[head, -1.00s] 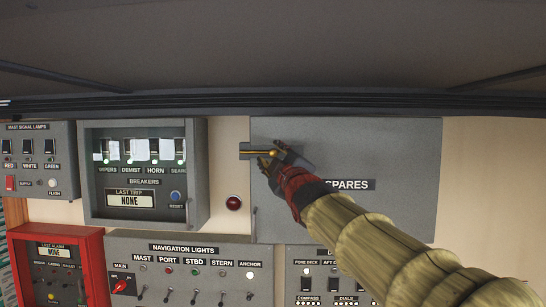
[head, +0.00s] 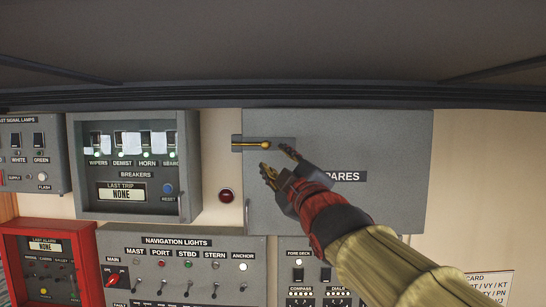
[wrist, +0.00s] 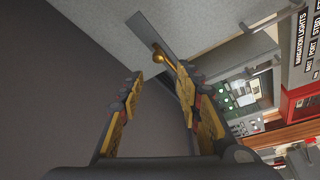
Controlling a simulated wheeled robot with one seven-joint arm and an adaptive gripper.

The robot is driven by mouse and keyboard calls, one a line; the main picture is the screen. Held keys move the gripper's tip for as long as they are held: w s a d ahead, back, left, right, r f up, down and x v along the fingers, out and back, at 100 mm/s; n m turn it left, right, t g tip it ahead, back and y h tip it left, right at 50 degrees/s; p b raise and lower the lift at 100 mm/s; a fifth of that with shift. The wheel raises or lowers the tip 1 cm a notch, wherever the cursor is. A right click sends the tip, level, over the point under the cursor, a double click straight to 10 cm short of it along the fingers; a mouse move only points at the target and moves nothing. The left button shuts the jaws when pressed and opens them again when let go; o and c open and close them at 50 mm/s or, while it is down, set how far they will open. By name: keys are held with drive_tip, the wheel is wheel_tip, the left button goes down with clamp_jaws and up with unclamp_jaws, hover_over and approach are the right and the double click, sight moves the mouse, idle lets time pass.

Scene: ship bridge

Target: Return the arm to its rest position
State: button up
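My gripper (head: 277,162) is in front of the grey SPARES locker door (head: 390,140), just below and right of its brass latch handle (head: 254,145). In the wrist view my gripper (wrist: 160,82) has its two fingers spread apart with nothing between them. The brass handle (wrist: 160,54) shows beyond the fingertips, apart from them. The handle lies level on its dark plate at the door's upper left corner. My arm reaches in from the lower right and hides part of the SPARES label.
Left of the locker is a breaker box (head: 135,207) with a clear front. Below are the navigation lights panel (head: 150,262), another switch panel (head: 298,250) and a red alarm panel (head: 75,235). A dark ledge (head: 330,97) runs above. Bare wall (head: 480,190) is at right.

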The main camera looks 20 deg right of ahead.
drive_tip(key=shift+s+f, duration=0.15)
drive_tip(key=shift+s, duration=0.4)
drive_tip(key=s+d+f+m+g+h+b, duration=0.15)
drive_tip(key=f+m+g, duration=0.25)
drive_tip(key=f, duration=0.9)
drive_tip(key=s+d+f+m+g+b, duration=0.1)
drive_tip(key=s+f+m+g+b, duration=0.2)
drive_tip(key=f, duration=1)
drive_tip(key=s+a+f+m+g+b, duration=0.1)
drive_tip(key=s+f+b, duration=0.7)
drive_tip(key=f, duration=0.8)
drive_tip(key=s+a+f+m+g+b, duration=0.1)
drive_tip(key=s+f+g+b, duration=0.3)
drive_tip(key=f, duration=1.2)
drive_tip(key=s+a+f+m+g+y+b, duration=0.1)
drive_tip(key=s+f+m+g+b, duration=0.1)
drive_tip(key=s+f+b, duration=1)
drive_tip(key=shift+s+f+m+g+b, duration=0.15)
drive_tip(key=shift+f+m+g+b, duration=0.5)
drive_tip(key=shift+f, duration=1.75)
